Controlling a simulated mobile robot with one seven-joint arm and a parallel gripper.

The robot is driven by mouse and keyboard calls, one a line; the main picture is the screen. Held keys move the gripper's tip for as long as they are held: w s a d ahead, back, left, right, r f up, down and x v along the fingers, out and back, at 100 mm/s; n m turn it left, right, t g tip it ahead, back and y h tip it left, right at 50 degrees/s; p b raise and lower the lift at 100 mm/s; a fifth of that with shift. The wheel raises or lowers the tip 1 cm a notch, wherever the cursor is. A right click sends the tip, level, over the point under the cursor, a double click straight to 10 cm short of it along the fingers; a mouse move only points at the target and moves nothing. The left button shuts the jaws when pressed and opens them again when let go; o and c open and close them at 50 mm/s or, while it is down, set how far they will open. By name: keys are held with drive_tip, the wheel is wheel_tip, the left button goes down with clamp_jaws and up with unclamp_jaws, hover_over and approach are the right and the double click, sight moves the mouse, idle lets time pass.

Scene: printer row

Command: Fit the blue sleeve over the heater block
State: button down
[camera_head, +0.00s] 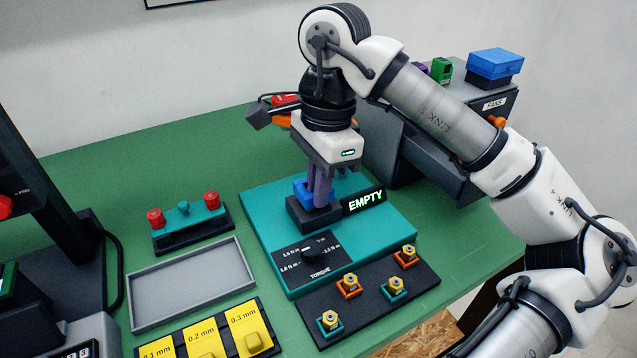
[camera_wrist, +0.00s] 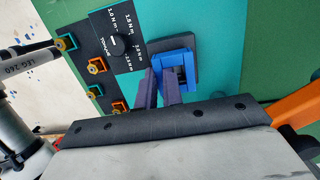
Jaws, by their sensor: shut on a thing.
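The blue sleeve (camera_head: 302,188) is between the purple fingers of my gripper (camera_head: 319,190), low over a dark block (camera_head: 312,218) on the teal station. In the wrist view the sleeve (camera_wrist: 178,70) looks like a blue frame at the tips of my gripper (camera_wrist: 166,82), with the dark block (camera_wrist: 184,47) around it. The gripper is shut on the sleeve and points down. The fingers hide part of the sleeve. I cannot tell whether it touches the block, or pick out the heater block for certain.
A lit EMPTY sign (camera_head: 365,201) stands close right of the block. The torque dial (camera_head: 312,254) and a black plate (camera_head: 371,300) with several brass-topped pieces lie in front. A grey tray (camera_head: 193,283) at left is empty. A dark machine (camera_head: 415,150) stands behind right.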

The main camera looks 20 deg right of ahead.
drive_tip(key=shift+r, duration=0.1)
drive_tip(key=shift+r+p, duration=2)
drive_tip(key=shift+r, duration=0.95)
wheel_tip(320, 180, up, 14)
drive_tip(key=p, duration=1.4)
wheel_tip(320, 180, down, 5)
drive_tip(key=b, duration=0.4)
drive_tip(key=shift+r+b, duration=0.2)
drive_tip(key=shift+b, duration=0.1)
drive_tip(key=shift+d+f, duration=0.1)
